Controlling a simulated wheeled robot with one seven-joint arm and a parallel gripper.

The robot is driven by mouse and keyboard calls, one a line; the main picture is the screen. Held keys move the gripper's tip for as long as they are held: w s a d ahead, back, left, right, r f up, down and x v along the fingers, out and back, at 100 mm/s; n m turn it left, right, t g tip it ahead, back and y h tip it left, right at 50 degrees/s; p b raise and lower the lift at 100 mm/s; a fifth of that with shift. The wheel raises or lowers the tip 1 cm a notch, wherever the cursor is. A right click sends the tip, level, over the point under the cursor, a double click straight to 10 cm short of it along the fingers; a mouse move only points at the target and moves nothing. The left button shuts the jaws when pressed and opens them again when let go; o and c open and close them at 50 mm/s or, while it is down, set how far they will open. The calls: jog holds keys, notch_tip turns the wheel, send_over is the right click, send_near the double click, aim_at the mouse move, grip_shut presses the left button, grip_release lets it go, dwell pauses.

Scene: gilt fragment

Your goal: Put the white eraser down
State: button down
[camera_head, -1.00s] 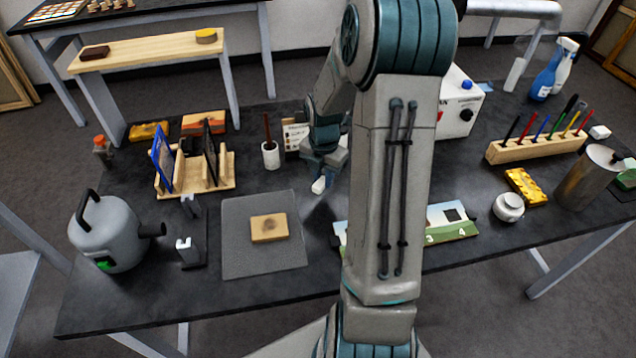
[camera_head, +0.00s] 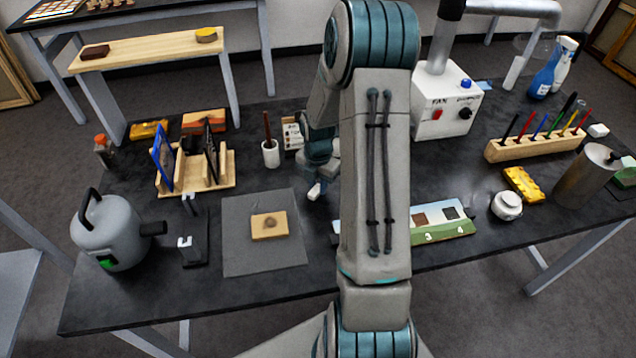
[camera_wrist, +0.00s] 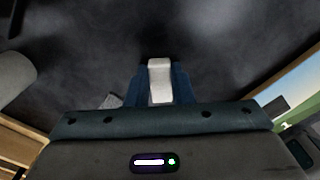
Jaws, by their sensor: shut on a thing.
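The white eraser (camera_wrist: 159,80) is held between the blue fingers of my gripper (camera_wrist: 159,90) in the wrist view. In the head view the eraser (camera_head: 314,190) shows as a small white block below my gripper (camera_head: 318,178), to the right of the grey mat. The black table top (camera_head: 318,225) lies beneath it. Whether the eraser touches the table cannot be told. My arm covers part of the table to the right of the gripper.
A grey mat (camera_head: 240,262) with a tan block (camera_head: 268,226) lies to the left. A white cup (camera_head: 271,155) with a brush stands behind it. A numbered sample board (camera_head: 442,232) and a white fan box (camera_head: 425,120) are to the right. Dark table shows between mat and board.

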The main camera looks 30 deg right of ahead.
aim_at(318, 187)
jog(key=c, duration=1.3)
grip_release()
jog(key=shift+o, duration=0.2)
jog(key=shift+r, duration=0.1)
jog(key=s+a+r+m, duration=0.2)
jog(key=a+r+m, duration=0.1)
jog(key=r, duration=0.6)
jog(key=s+a+r+m, duration=0.2)
jog(key=r+m, duration=0.1)
jog(key=r, duration=0.6)
jog(key=s+a+r+m+t, duration=0.1)
jog(key=s+a+r+m, duration=0.2)
jog(key=s+a+m, duration=0.2)
jog(key=s+a+r+m+t, duration=0.2)
jog(key=s+a+m, duration=0.2)
jog(key=s+m, duration=0.7)
jog(key=shift+a+r+m+t+b, duration=0.3)
jog(key=shift+a+r+m, duration=0.1)
jog(key=shift+m, duration=0.5)
jog(key=shift+w, duration=0.1)
